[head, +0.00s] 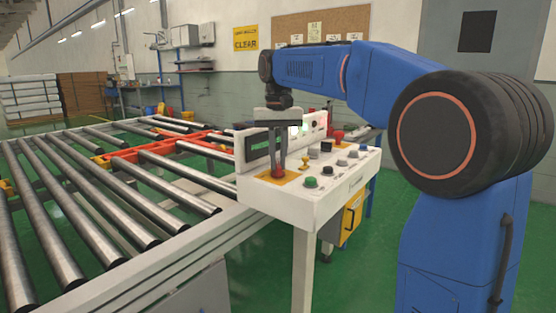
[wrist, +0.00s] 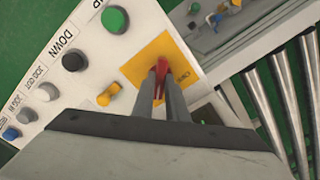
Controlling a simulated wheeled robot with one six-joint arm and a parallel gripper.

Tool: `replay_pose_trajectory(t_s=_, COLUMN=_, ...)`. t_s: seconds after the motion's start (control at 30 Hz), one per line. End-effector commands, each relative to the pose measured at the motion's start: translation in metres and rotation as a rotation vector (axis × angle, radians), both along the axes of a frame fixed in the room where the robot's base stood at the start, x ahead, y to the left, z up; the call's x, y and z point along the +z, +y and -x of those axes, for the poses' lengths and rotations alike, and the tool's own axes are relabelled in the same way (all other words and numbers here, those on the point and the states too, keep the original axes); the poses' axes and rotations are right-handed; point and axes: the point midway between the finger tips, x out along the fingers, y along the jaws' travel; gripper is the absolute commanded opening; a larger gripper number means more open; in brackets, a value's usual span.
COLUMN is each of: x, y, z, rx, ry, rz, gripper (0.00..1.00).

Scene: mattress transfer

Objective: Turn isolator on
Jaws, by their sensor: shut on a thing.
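The isolator is a red handle on a yellow-orange plate at the left end of the white control panel. In the head view the red handle (head: 278,172) shows low between my fingertips, on the yellow plate (head: 262,179). In the wrist view the red handle (wrist: 160,78) stands between the two grey fingers, on the yellow plate (wrist: 142,62) with partly hidden lettering. My gripper (head: 278,170) points down at the panel and is shut on the handle. It also shows in the wrist view (wrist: 159,75). The fingers hide part of the handle.
The control panel (head: 335,190) carries a green button (head: 311,182), a yellow switch (head: 305,161) and several other knobs close to my gripper. A roller conveyor (head: 190,235) lies left of the panel.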

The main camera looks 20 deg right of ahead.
Motion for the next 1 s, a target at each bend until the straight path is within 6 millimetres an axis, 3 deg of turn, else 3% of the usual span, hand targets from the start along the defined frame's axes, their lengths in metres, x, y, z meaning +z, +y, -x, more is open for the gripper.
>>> replay_pose_trajectory(t_s=0.23, x=0.0, y=0.0, z=0.0, rx=-0.001, ry=-0.001, rz=0.0, gripper=0.0)
replay_pose_trajectory(t_s=0.27, x=0.0, y=0.0, z=0.0, rx=-0.001, ry=-0.001, rz=0.0, gripper=0.15)
replay_pose_trajectory(t_s=0.33, x=0.0, y=0.0, z=0.0, rx=0.0, ry=-0.001, rz=0.0, gripper=0.31)
replay_pose_trajectory(t_s=0.73, x=0.005, y=0.0, z=-0.001, rx=0.0, ry=-0.001, rz=0.0, gripper=0.31)
replay_pose_trajectory(t_s=1.0, x=0.047, y=0.0, z=-0.001, rx=0.0, ry=-0.003, rz=0.0, gripper=0.31)
